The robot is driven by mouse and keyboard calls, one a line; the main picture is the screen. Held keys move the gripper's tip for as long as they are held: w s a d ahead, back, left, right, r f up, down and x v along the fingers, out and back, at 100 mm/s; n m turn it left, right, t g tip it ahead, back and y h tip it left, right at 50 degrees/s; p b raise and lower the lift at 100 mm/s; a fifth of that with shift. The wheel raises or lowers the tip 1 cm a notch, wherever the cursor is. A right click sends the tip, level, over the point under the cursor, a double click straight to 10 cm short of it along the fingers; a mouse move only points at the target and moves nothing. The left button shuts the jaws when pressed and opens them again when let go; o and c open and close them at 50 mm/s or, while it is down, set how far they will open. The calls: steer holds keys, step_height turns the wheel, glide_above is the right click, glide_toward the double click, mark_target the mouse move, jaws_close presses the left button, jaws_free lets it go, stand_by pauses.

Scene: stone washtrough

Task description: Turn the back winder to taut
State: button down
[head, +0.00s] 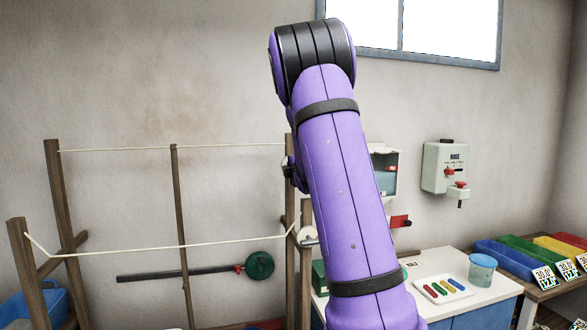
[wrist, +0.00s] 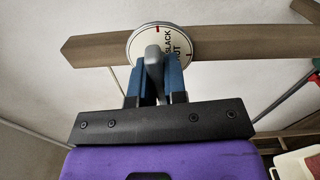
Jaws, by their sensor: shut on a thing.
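In the wrist view my gripper (wrist: 153,78) has its blue fingers closed on the grey handle (wrist: 152,52) of a winder. The winder's round white dial (wrist: 142,40) sits on a wooden post (wrist: 95,46). The dial has a red mark at its top and shows "SLACK" and part of another word ending in "UT"; the handle covers the rest. The back line (head: 170,148) runs nearly straight between posts. The front winder (head: 307,236) shows beside my arm; its line (head: 160,249) sags.
A dark green disc on a bar (head: 259,265) is by the wall. To the right, a white counter (head: 415,275) bears a tray with coloured pieces (head: 447,289) and a blue cup (head: 481,270). A rinse dispenser (head: 445,166) hangs on the wall. Wooden posts (head: 65,210) stand left.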

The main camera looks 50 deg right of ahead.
steer(key=n, duration=0.4)
steer(key=shift+f+n, duration=0.15)
steer(key=shift+n, duration=0.15)
steer(key=n, duration=0.3)
steer(key=shift+n, duration=0.4)
steer(key=n, duration=0.4)
steer(key=shift+n, duration=2.1)
steer(key=c, duration=1.2)
jaws_free()
steer(key=shift+o, duration=0.2)
steer(key=shift+s, duration=0.1)
steer(key=v, duration=1)
steer(key=shift+s+a, duration=0.2)
steer(key=shift+s, duration=0.1)
